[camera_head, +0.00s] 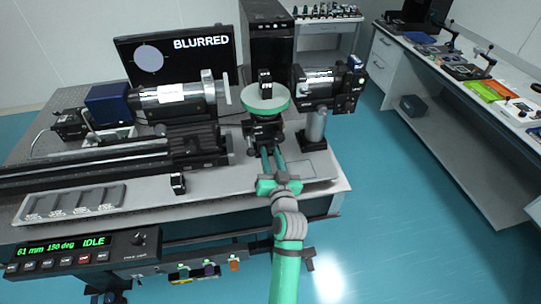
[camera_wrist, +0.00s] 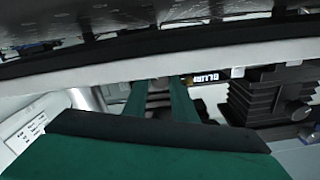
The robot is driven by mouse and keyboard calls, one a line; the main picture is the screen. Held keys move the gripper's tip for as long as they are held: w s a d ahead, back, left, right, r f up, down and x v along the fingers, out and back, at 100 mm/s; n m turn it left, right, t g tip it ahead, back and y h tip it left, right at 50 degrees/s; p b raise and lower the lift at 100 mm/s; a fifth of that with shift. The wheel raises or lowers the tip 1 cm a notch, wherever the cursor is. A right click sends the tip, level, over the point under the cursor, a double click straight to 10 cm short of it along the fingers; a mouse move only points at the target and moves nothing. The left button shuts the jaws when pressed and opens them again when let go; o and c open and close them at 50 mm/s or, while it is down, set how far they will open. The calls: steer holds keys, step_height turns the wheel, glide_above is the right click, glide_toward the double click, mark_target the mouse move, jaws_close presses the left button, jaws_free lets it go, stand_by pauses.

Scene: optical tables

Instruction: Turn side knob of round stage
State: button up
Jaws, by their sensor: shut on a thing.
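The round stage (camera_head: 265,99) has a light green disc on top and stands on a dark mount near the right end of the optical table. A small black block sits upright on the disc. My gripper (camera_head: 268,150) reaches in from the front, low on the mount and below the disc. In the wrist view my gripper (camera_wrist: 160,92) has its green fingers on both sides of a dark grey banded part. This part appears to be the side knob (camera_wrist: 159,99), and the fingers are shut on it. In the head view the fingers and mount hide the knob.
A monitor (camera_head: 175,55) reading BLURRED stands behind. A lens barrel (camera_head: 180,98) lies left of the stage, and a camera-like unit (camera_head: 325,85) is close on its right. A control box (camera_head: 85,250) reads IDLE at the table's front. The floor at right is clear.

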steer(key=o, duration=1)
steer(key=shift+o, duration=0.2)
steer(key=shift+s, duration=0.1)
steer(key=s, duration=0.3)
steer(key=s+d, duration=0.1)
steer(key=s, duration=0.6)
steer(key=shift+s+d, duration=0.25)
steer(key=shift+d, duration=0.15)
